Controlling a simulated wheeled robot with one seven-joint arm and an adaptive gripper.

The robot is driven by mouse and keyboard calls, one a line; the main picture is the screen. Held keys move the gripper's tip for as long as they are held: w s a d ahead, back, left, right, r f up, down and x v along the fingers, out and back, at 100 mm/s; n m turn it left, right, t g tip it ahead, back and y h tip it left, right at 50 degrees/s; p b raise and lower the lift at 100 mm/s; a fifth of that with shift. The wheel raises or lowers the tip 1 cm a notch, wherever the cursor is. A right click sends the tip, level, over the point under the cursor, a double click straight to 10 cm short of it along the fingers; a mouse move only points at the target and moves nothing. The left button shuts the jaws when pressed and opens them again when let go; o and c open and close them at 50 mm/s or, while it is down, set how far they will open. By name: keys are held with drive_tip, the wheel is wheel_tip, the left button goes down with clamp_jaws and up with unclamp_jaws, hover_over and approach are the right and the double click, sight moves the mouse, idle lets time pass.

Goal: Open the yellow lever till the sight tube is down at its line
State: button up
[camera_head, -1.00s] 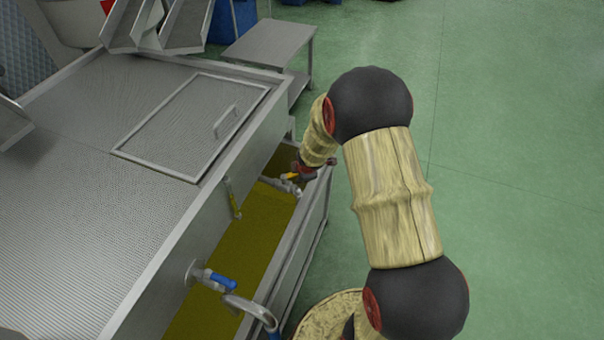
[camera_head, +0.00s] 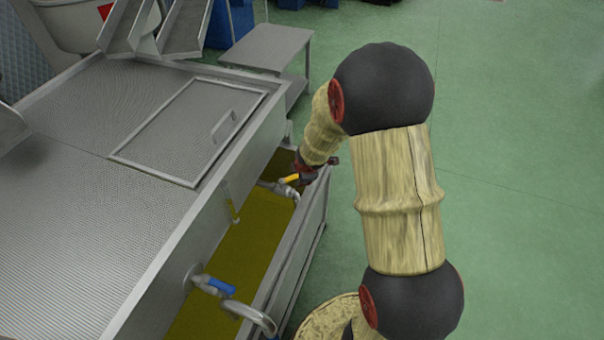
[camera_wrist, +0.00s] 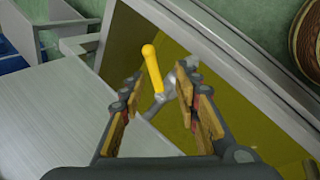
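The yellow lever (camera_wrist: 152,68) stands on a metal valve (camera_wrist: 172,84) between the two open fingers of my gripper (camera_wrist: 155,98) in the wrist view. I see a gap on both sides of it and cannot tell any contact. In the head view the yellow lever (camera_head: 289,178) shows at the tip of my gripper (camera_head: 304,176), on a pipe from the tank's side. The sight tube (camera_head: 232,203), with yellow-green liquid in it, hangs on the tank's front wall. Its line is too small to make out.
A steel tank (camera_head: 70,190) with a lidded hatch (camera_head: 190,130) fills the left. A trough (camera_head: 268,310) of yellow-green oil runs along its front. A blue-handled valve (camera_head: 215,285) sits nearer. A steel table (camera_head: 268,45) stands behind. The green floor (camera_head: 520,200) at right is clear.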

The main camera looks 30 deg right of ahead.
drive_tip(key=shift+v, duration=0.9)
